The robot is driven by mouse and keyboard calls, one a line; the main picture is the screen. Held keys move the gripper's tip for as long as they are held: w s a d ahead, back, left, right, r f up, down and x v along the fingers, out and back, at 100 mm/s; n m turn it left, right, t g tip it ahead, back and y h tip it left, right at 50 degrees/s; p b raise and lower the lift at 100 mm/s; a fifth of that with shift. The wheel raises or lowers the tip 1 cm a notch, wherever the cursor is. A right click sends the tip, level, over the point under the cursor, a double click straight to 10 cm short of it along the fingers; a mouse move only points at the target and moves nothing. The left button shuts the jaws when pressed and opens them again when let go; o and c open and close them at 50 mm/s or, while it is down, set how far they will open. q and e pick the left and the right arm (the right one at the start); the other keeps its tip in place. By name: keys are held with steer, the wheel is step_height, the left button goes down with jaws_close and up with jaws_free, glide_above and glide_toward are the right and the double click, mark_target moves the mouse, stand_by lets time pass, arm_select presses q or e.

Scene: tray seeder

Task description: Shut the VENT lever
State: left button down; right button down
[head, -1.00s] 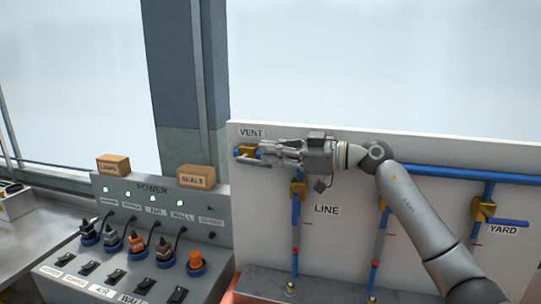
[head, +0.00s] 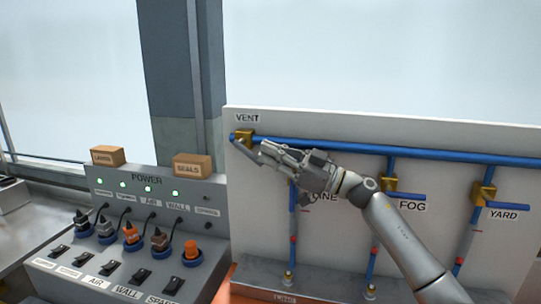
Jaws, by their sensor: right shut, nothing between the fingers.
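The VENT valve (head: 244,134) is a brass body at the left end of the blue top pipe, under the VENT label (head: 247,118). Its lever (head: 244,151) shows as a blue-grey bar slanting down and right from the valve, neither along the pipe nor straight across it. My right gripper (head: 264,149) comes in from the right, shut and empty, with its fingertips at the lever's lower right end. I cannot tell whether they touch it. The gripper hides part of the LINE valve and its label. My left gripper is not in view.
The FOG valve (head: 389,185) and YARD valve (head: 485,193) sit on vertical pipes to the right, their blue levers pointing right. At left is the POWER panel (head: 205,193) with plugs, switches and two small boxes (head: 192,165) on top.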

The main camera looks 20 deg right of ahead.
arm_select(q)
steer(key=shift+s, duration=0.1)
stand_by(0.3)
arm_select(e)
step_height(320, 180, up, 10)
stand_by(0.5)
steer(key=shift+d, duration=0.1)
